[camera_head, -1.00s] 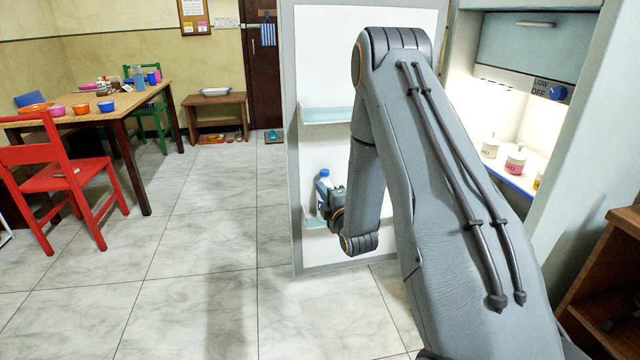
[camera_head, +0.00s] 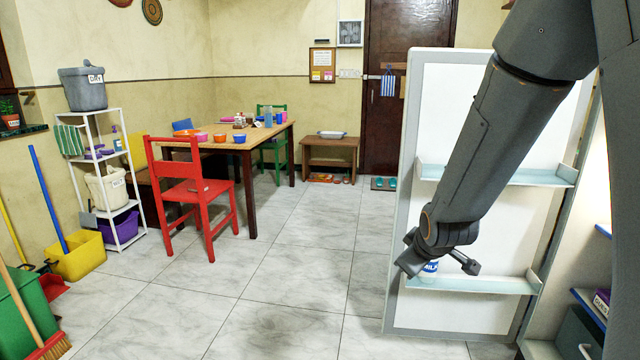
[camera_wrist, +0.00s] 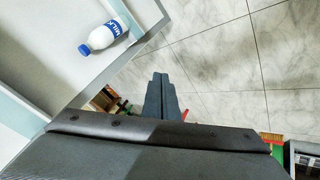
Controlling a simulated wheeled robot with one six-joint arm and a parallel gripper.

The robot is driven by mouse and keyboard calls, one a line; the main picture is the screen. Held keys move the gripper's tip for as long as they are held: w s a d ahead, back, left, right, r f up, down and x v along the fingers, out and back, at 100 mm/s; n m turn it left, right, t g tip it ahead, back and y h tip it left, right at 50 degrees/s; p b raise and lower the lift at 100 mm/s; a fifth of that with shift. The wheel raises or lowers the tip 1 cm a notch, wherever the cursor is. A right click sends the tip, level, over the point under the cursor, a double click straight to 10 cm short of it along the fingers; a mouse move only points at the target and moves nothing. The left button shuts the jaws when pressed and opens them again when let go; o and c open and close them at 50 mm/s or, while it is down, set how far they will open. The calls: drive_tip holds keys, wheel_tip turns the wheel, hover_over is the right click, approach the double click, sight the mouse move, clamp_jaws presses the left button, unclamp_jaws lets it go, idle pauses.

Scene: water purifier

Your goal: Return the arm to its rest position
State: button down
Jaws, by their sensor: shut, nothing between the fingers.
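My gripper (camera_head: 468,264) hangs at the end of my arm in front of the white shelf panel (camera_head: 465,110) in the head view. Its fingers also show in the wrist view (camera_wrist: 160,82), closed together with nothing between them. A white milk bottle with a blue cap and blue label (camera_wrist: 103,36) is on the shelf in the wrist view, apart from the fingers. In the head view the bottle (camera_head: 430,268) shows on the lower shelf (camera_head: 480,284), partly hidden behind my wrist.
A red chair (camera_head: 190,190) and a wooden table (camera_head: 215,141) with colourful bowls stand at the left. A white rack (camera_head: 108,165), a yellow bucket (camera_head: 80,258) and brooms line the left wall. The tiled floor (camera_head: 290,250) in the middle is clear.

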drive_tip(key=s+a+r+m+g, duration=0.2)
drive_tip(key=s+g, duration=0.1)
drive_tip(key=s, duration=0.6)
drive_tip(key=s+a+r+m+g, duration=0.2)
drive_tip(key=s+a+m, duration=0.1)
drive_tip(key=s, duration=0.7)
drive_tip(key=s+a+r+m+g, duration=0.2)
drive_tip(key=s+g, duration=0.1)
drive_tip(key=s, duration=0.6)
drive_tip(key=d+r+m+p, duration=0.1)
drive_tip(key=d+r+p, duration=0.3)
drive_tip(key=p, duration=0.8)
drive_tip(key=shift+s+d+r, duration=0.3)
drive_tip(key=shift+s+r, duration=0.15)
drive_tip(key=shift+r, duration=0.45)
drive_tip(key=shift+a, duration=0.1)
